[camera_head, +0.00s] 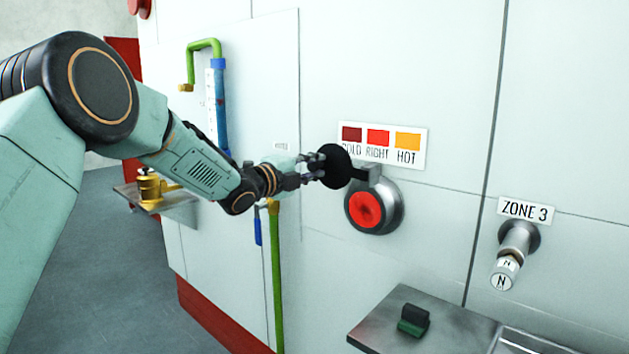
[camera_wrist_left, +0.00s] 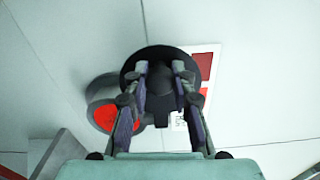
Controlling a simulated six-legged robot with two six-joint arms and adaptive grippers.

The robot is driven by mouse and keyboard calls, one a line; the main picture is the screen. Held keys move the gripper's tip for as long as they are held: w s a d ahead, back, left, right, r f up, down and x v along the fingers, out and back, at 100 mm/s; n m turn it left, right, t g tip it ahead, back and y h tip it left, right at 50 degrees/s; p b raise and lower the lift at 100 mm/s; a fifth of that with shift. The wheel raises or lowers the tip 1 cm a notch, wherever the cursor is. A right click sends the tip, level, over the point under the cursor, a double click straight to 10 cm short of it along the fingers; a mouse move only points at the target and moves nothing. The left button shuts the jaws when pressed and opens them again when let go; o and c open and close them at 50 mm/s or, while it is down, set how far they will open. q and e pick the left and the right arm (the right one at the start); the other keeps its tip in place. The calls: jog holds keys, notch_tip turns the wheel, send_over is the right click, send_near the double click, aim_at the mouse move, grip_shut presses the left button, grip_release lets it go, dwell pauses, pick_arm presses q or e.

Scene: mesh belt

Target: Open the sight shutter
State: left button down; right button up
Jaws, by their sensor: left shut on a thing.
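The sight (camera_head: 365,210) is a round metal ring on the pale wall panel, and its red-orange glass shows. It also shows in the left wrist view (camera_wrist_left: 106,118), left of my fingers. My left gripper (camera_head: 312,168) is shut on this black piece. In the left wrist view the black piece (camera_wrist_left: 160,58) lies between and behind the fingertips, which hide part of it. My right gripper is not in view.
A COLD, RIGHT, HOT colour plate (camera_head: 382,145) is just above the sight. A ZONE 3 knob (camera_head: 512,256) is to the right. A metal shelf (camera_head: 375,330) with a green-black block (camera_head: 413,320) juts out below.

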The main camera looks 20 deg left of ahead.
aim_at(325, 151)
pick_arm(q)
jog(key=shift+s+d+r+m+b, duration=0.15)
jog(key=shift+r+m+b, duration=0.15)
jog(key=shift+r+m, duration=0.45)
jog(key=shift+w+d+r+m+b, duration=0.15)
jog(key=shift+r+m+b, duration=0.15)
jog(key=shift+r+m, duration=0.45)
jog(key=shift+s, duration=0.1)
jog(key=c, duration=1.1)
grip_release()
jog(key=shift+f, duration=0.1)
jog(key=v, duration=1.2)
